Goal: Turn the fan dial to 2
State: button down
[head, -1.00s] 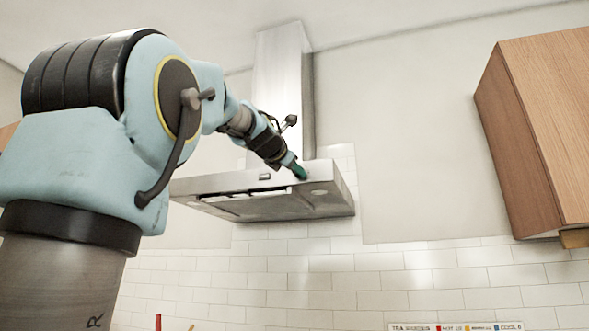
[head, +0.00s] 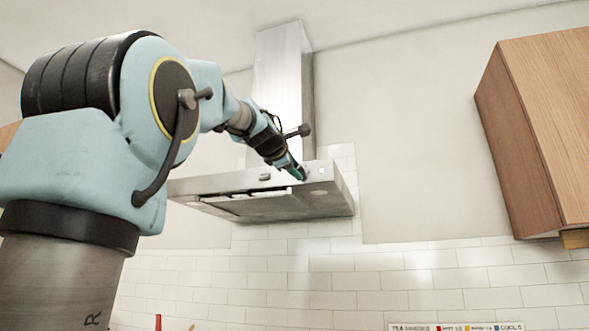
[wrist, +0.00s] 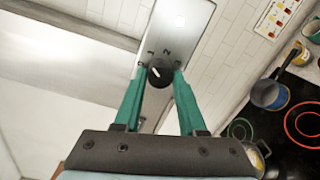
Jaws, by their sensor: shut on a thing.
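The fan dial (wrist: 160,73) is a round black knob with a white pointer line, on the metal front panel (wrist: 186,22) of the range hood. Small dark marks stand on the panel just above it; one looks like a 2.
A wooden cabinet (head: 535,130) hangs at the right, apart from the arm. The wall between it and the hood is clear. Far below in the wrist view are a stovetop (wrist: 290,130) with red rings and a blue pan (wrist: 269,94).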

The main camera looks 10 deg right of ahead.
jog(key=m+b, duration=0.1)
jog(key=m, duration=0.9)
jog(key=shift+d+y, duration=0.1)
jog(key=shift+y, duration=0.2)
dwell(0.4)
jog(key=shift+c, duration=2.4)
grip_release()
jog(key=shift+s, duration=0.1)
jog(key=b+v, duration=0.3)
jog(key=v, duration=0.7)
jog(key=shift+s+b, duration=0.3)
jog(key=shift+b, duration=0.05)
